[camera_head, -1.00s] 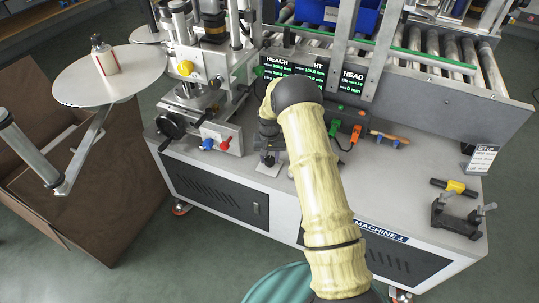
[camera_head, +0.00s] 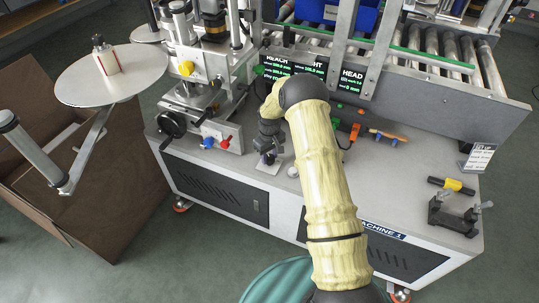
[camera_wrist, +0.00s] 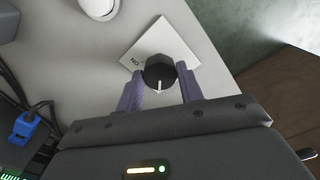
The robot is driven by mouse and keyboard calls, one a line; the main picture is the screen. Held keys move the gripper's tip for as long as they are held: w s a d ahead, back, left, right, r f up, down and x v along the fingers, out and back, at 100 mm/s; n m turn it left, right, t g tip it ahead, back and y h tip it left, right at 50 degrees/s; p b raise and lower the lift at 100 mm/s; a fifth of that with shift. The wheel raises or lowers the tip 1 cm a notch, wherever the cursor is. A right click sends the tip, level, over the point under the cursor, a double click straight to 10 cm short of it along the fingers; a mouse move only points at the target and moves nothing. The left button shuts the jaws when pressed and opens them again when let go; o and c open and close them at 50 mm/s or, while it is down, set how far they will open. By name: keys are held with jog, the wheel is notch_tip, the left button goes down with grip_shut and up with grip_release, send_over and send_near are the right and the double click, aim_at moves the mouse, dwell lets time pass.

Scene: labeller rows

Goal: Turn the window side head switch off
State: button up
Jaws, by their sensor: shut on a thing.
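A black round knob (camera_wrist: 159,70) with a white pointer mark sits on a white square plate (camera_wrist: 158,42) in the wrist view. The plate carries an "ON" label on the knob's left side. The pointer mark faces down in the picture, towards my palm, not at that label. My gripper (camera_wrist: 160,84) is shut on the knob, one purple-grey finger on each side. In the head view, my gripper (camera_head: 268,153) is low over the same plate (camera_head: 268,168) on the machine's front deck, and it hides the knob.
A white rounded object (camera_wrist: 100,6) stands beside the plate. A blue connector (camera_wrist: 25,124) with cables is at the left. Red and blue handles (camera_head: 216,142) are left of my gripper, and an orange device (camera_head: 355,131) is to its right. Screens (camera_head: 290,68) stand behind.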

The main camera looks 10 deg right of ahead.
aim_at(269, 157)
jog(key=shift+w+r, duration=0.1)
jog(key=o, duration=1)
notch_tip(269, 157, up, 17)
jog(key=shift+r+p, duration=0.15)
jog(key=shift+p, duration=0.3)
jog(key=shift+r, duration=0.1)
